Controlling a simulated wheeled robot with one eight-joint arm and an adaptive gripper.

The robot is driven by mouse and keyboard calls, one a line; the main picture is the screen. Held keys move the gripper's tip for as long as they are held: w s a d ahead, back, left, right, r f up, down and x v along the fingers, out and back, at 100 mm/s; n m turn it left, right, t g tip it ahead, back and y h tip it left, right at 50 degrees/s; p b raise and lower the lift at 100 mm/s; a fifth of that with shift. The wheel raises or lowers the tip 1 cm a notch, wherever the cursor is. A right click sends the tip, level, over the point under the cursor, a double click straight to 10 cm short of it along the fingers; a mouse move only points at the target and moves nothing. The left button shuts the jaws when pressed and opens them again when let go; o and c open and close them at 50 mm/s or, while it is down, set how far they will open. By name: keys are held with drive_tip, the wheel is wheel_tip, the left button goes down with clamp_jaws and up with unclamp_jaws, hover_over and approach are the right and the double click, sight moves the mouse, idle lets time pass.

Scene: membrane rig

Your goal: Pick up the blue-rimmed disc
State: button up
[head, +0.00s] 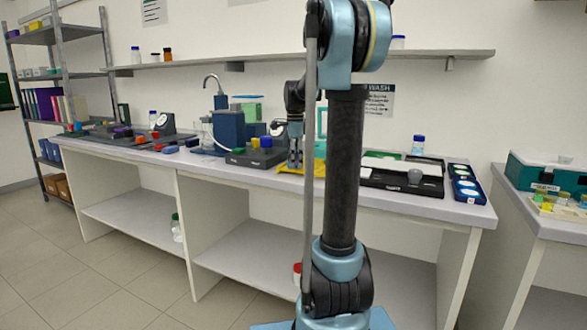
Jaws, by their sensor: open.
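My gripper (294,165) points down just above or at the worktop, near the yellow mat (319,167). It is small and partly merged with the things behind it, and I cannot see anything held in it. A dark blue tray (455,168) at the right end of the bench holds several small round pale and bluish pieces. They are too small to tell which, if any, is the blue-rimmed disc. My arm hides part of the bench middle.
A dark block with coloured caps (258,155) stands left of my gripper. A wall shelf (290,60) runs above the bench (225,168). A teal box (540,175) stands far right.

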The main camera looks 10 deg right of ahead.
drive_tip(key=c, duration=1.1)
